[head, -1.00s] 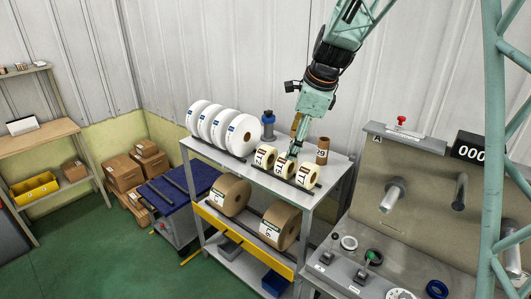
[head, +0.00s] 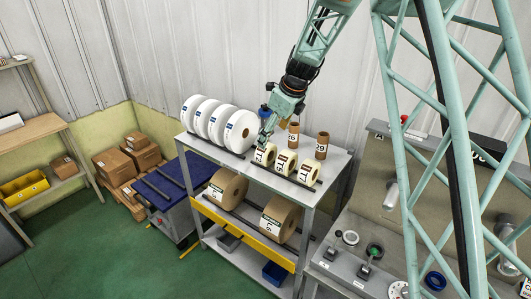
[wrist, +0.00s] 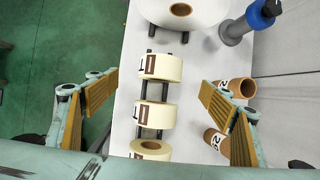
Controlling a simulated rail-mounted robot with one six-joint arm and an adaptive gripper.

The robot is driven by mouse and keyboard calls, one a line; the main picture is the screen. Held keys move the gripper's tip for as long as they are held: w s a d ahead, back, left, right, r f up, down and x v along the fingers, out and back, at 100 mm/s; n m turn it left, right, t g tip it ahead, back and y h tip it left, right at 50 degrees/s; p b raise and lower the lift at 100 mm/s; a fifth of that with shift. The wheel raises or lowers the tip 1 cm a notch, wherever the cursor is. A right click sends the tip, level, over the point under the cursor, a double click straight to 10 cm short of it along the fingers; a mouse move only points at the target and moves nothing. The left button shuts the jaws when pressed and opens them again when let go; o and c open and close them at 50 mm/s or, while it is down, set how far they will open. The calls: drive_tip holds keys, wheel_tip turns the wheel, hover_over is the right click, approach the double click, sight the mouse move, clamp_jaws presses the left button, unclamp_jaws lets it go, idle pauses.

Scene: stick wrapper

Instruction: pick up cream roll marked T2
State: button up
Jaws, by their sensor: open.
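Three cream rolls stand in a row on a black rack on the shelf top: the left one (head: 264,154), the middle one (head: 286,162) and the right one (head: 308,174). In the wrist view they run from top (wrist: 161,67) through middle (wrist: 157,115) to bottom (wrist: 150,150). Their labels are too small or cut off for me to tell surely which is T2. My gripper (head: 265,139) is over the left cream roll. In the wrist view my open gripper (wrist: 158,88) has its fingers wide apart on either side of the row, with nothing held.
Several white rolls (head: 215,122) stand left of the cream rolls. A blue-topped bottle (wrist: 260,15) and two brown cores (head: 293,136) (head: 322,146) stand behind the row. Larger brown rolls (head: 228,188) lie on the shelf below.

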sight(268, 146)
drive_tip(key=shift+f, duration=0.1)
idle(0.3)
drive_tip(key=shift+x, duration=4.15)
drive_tip(key=shift+w+f, duration=0.1)
drive_tip(key=shift+f, duration=0.05)
drive_tip(key=shift+x, duration=2.5)
drive_tip(key=c, duration=1.1)
drive_tip(key=shift+r, duration=5.1)
